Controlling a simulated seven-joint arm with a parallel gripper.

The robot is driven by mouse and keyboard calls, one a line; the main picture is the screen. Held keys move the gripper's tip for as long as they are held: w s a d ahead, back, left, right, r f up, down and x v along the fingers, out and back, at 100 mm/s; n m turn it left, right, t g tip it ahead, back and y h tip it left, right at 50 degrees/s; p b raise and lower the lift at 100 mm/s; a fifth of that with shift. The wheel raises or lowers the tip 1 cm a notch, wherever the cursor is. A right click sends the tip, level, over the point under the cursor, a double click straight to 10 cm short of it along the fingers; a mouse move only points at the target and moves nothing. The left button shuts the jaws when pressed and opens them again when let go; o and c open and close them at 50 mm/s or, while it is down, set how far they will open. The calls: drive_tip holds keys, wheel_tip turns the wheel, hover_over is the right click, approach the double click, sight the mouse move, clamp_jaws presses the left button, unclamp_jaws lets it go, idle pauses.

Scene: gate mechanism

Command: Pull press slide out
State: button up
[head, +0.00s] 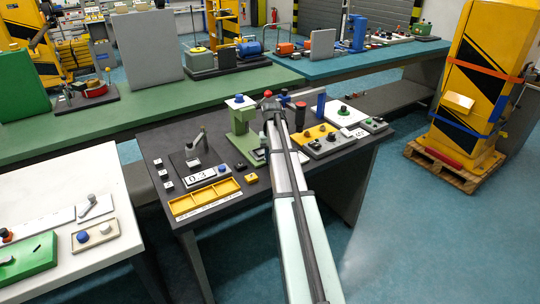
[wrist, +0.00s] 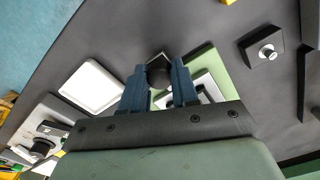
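The green press (head: 243,125) with a blue-topped white head stands on the dark table in the head view. A pale plate with dark parts (head: 258,156) shows low at its base, partly behind my arm. In the wrist view, my gripper (wrist: 159,75) has its two blue fingers on either side of a round black knob (wrist: 159,73), apparently touching both sides of it. Behind the right finger lie a green base (wrist: 205,62) and a pale grey plate (wrist: 213,84), partly covered. How the knob joins the plate is hidden. My arm hides the gripper in the head view.
A yellow tray (head: 205,196) and a counter box (head: 208,174) sit to the left.

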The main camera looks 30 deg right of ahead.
drive_tip(key=o, duration=0.5)
drive_tip(key=shift+s, duration=0.25)
wheel_tip(320, 180, up, 14)
drive_tip(key=shift+f, duration=0.1)
idle(0.7)
